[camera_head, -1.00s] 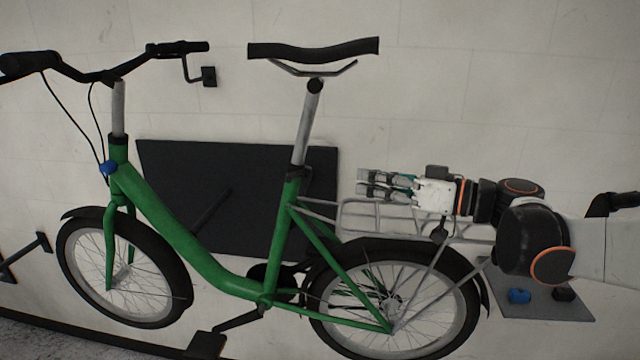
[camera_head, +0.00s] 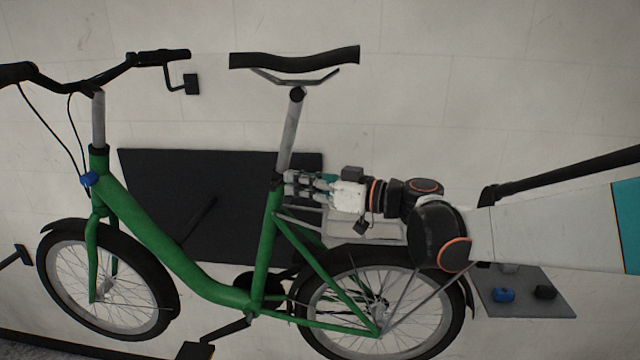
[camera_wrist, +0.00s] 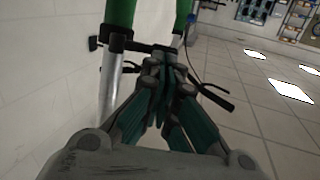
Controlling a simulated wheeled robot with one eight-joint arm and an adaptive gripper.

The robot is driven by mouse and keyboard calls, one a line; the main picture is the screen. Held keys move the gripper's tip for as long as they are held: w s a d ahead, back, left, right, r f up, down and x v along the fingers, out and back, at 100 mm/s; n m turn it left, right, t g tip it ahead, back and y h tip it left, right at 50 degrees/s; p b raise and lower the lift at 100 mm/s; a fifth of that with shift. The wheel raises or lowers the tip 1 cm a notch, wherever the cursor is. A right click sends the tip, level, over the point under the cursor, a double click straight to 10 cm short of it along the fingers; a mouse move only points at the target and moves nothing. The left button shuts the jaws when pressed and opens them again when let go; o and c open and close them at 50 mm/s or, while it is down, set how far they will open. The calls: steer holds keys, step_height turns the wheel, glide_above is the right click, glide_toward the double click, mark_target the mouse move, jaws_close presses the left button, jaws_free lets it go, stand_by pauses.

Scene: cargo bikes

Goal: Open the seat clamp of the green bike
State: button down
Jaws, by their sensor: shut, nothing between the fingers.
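The green bike (camera_head: 155,248) stands side-on with its saddle (camera_head: 295,60) up on a grey seat post (camera_head: 289,135). The seat clamp area (camera_head: 277,180) is at the top of the green seat tube, and my gripper (camera_head: 290,185) is right beside it, on the rear side. In the wrist view my gripper (camera_wrist: 170,72) has its fingers together, with the seat post (camera_wrist: 108,90) to the left and a dark collar with a small lever (camera_wrist: 112,40) just beyond the fingertips. Whether the fingers touch the clamp cannot be told.
The grey rear rack (camera_head: 365,232) lies under my gripper. A dark panel (camera_head: 145,185) is behind the bike frame. A grey mat (camera_head: 535,305) with blue and black items lies at the lower right.

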steer(key=shift+x, duration=0.9)
steer(key=shift+w+a+r, duration=0.1)
steer(key=shift+a+r, duration=0.1)
steer(key=shift+a, duration=0.25)
steer(key=shift+b, duration=0.3)
